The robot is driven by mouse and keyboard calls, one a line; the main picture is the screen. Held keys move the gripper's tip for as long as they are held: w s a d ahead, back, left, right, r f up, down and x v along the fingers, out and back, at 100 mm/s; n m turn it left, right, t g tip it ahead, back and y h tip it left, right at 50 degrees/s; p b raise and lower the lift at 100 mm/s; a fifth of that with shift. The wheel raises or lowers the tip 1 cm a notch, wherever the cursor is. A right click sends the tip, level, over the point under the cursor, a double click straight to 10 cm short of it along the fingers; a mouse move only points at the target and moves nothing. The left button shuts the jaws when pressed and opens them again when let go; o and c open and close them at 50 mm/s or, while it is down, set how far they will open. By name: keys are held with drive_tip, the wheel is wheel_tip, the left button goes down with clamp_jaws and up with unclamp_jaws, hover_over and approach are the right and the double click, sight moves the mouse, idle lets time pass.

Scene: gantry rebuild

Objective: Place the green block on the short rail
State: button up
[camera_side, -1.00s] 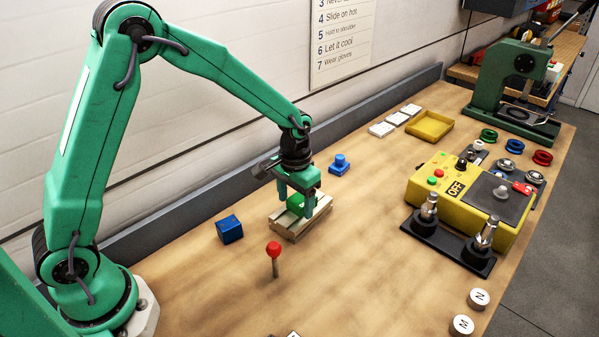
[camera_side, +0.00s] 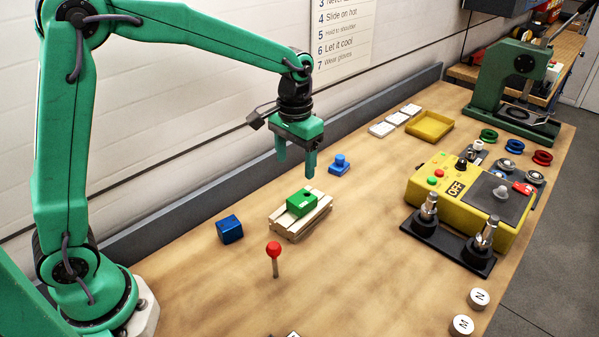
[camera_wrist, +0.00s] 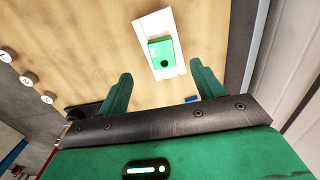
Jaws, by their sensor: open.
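The green block (camera_side: 302,202) rests on top of the short rail (camera_side: 290,227), a pale wooden piece lying on the bench. The block has a dark round hole in its top. My gripper (camera_side: 296,166) is open and empty, above the block and apart from it. In the wrist view, the green block (camera_wrist: 162,53) sits on the pale rail (camera_wrist: 154,28), beyond my two open fingers (camera_wrist: 160,84).
A blue cube (camera_side: 230,230) lies left of the rail, and a red-topped peg (camera_side: 274,258) stands in front. A blue knobbed piece (camera_side: 340,165) is behind it. A yellow control box (camera_side: 440,196) and black base with metal posts (camera_side: 450,245) stand right. The front bench is mostly clear.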

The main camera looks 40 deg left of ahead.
drive_tip(key=shift+s+r, duration=0.1)
drive_tip(key=shift+r, duration=0.05)
idle(0.5)
drive_tip(key=s+a+r+t, duration=0.2)
drive_tip(key=s+r, duration=0.2)
drive_tip(key=s, duration=0.6)
drive_tip(key=s+a+r+t, duration=0.3)
drive_tip(key=s, duration=0.8)
drive_tip(key=shift+s+a+r+t, duration=0.15)
drive_tip(key=shift+a+r+t, duration=0.15)
drive_tip(key=shift+r, duration=0.1)
